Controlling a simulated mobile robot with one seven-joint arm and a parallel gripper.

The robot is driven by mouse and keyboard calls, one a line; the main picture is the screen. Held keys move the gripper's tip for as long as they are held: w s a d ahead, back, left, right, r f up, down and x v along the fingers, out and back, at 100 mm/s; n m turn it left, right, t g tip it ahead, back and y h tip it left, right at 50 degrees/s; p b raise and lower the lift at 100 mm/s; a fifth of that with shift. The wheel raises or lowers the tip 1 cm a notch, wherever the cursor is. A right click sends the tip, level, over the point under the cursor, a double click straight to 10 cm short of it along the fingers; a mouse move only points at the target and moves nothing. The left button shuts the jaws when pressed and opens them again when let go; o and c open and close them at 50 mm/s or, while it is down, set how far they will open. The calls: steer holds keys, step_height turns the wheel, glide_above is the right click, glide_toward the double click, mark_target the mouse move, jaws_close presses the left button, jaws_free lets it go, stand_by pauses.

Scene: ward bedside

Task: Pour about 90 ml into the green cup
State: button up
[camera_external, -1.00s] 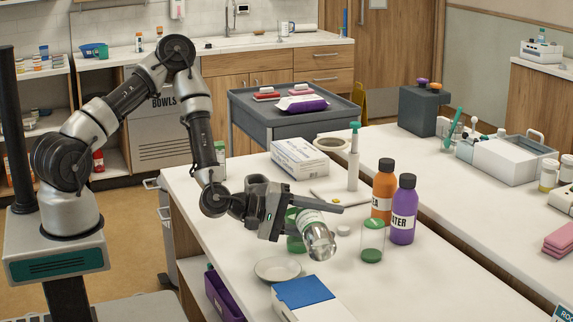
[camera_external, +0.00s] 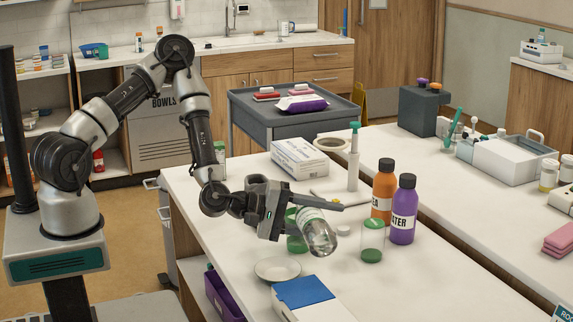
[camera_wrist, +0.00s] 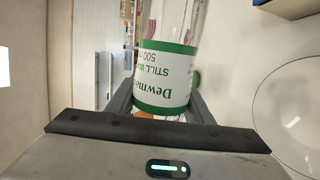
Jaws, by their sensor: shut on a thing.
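My gripper (camera_external: 300,212) is shut on a clear bottle (camera_external: 321,238) with a white and green label, held tilted above the table. In the wrist view the label (camera_wrist: 163,80) reads upside down between the fingers (camera_wrist: 155,105). A green vessel (camera_external: 296,243) stands behind the gripper and bottle, partly hidden; I take it as the green cup. A sliver of green (camera_wrist: 197,78) shows beside the bottle in the wrist view. I see no stream of liquid.
Orange (camera_external: 384,190) and purple (camera_external: 403,212) bottles stand behind the clear glass. A shallow dish (camera_external: 278,270) and a blue-topped box (camera_external: 303,293) lie in front. A white box (camera_external: 299,159) and a green-topped dispenser (camera_external: 353,165) stand behind. The table's right front is clear.

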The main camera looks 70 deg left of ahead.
steer(key=shift+d+r+n, duration=0.15)
steer(key=shift+r+n, duration=0.15)
steer(key=shift+r, duration=0.05)
stand_by(1.8)
steer(key=m+p, duration=0.1)
steer(key=m+y+p, duration=0.1)
steer(key=m, duration=0.1)
steer(key=shift+s+d+f, duration=0.15)
steer(key=shift+d, duration=0.15)
stand_by(1.8)
